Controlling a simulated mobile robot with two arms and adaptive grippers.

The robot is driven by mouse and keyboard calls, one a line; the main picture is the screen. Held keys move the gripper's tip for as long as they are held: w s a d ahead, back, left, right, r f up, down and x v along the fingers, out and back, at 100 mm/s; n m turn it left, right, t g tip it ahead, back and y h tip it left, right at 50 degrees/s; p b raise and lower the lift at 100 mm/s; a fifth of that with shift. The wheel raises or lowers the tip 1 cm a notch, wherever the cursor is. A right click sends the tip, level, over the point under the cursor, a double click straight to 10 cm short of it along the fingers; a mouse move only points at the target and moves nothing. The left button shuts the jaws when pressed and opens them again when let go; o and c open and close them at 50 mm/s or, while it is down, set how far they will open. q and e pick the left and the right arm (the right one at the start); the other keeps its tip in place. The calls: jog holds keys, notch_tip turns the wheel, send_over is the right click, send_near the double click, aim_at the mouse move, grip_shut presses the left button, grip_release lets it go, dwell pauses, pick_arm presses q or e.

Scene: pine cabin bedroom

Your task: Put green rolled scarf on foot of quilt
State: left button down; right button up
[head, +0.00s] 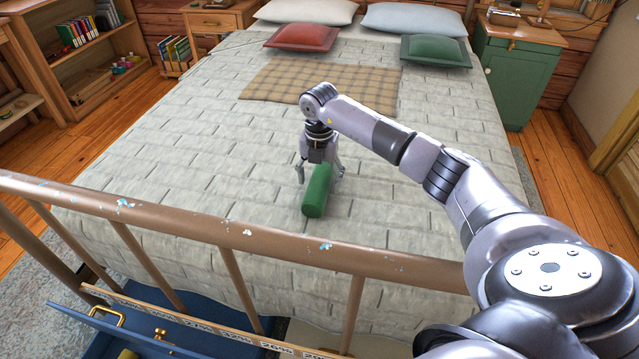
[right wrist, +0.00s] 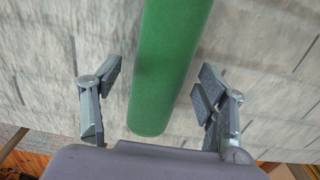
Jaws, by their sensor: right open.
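The green rolled scarf (head: 317,192) lies on the foot end of the grey quilt (head: 200,165), near the footboard, with its near end toward me. My right gripper (head: 320,178) is just above the scarf in the head view, one finger on each side of it. In the right wrist view the scarf (right wrist: 170,65) runs between the two open fingers of the gripper (right wrist: 160,100), with a gap on both sides. The quilt (right wrist: 40,60) shows beneath it. My left gripper is not in view.
The brown metal footboard rail (head: 180,222) crosses in front of the bed. A blue drawer (head: 130,325) stands open below it. A plaid blanket (head: 275,84), a red cushion (head: 302,37) and a green cushion (head: 436,50) lie farther up the bed. The quilt around the scarf is clear.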

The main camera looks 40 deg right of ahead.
aim_at(320, 179)
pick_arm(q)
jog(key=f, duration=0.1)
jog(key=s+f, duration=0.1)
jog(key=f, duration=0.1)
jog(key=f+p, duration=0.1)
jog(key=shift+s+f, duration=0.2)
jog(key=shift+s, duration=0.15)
pick_arm(e)
notch_tip(320, 179, up, 10)
